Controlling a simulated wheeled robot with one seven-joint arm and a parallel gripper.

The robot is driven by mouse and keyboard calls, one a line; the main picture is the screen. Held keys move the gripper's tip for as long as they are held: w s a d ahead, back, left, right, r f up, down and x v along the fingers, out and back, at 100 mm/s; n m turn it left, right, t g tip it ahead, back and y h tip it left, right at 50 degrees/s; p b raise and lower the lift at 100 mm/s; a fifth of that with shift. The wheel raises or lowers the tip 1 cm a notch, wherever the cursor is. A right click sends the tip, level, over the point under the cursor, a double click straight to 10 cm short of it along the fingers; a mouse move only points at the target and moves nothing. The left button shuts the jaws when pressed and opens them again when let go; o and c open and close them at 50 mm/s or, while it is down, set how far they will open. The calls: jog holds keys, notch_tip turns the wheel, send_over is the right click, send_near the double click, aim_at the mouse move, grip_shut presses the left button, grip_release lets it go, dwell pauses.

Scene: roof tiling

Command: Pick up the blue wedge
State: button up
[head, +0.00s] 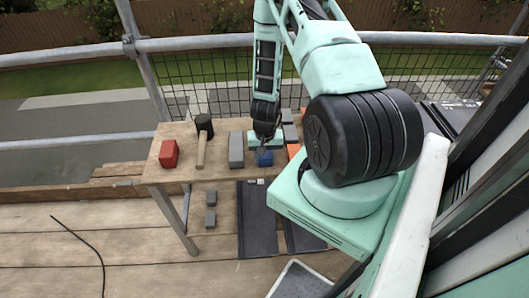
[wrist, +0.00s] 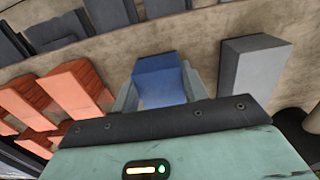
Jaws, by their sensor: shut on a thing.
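The blue wedge (wrist: 160,78) is between the two fingers of my gripper (wrist: 160,95) in the wrist view. The fingers press on its left and right sides. In the head view the blue wedge (head: 264,158) shows just below my gripper (head: 266,148), over the wooden table. I cannot tell whether it touches the tabletop. Its lower part is hidden by my gripper in the wrist view.
A grey block (head: 236,150) stands just left of the wedge; a mallet (head: 202,140) and a red block (head: 169,154) are farther left. Orange pieces (wrist: 75,88) lie on the other side.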

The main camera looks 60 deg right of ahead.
notch_tip(320, 180, up, 10)
jog(key=shift+b, duration=0.55)
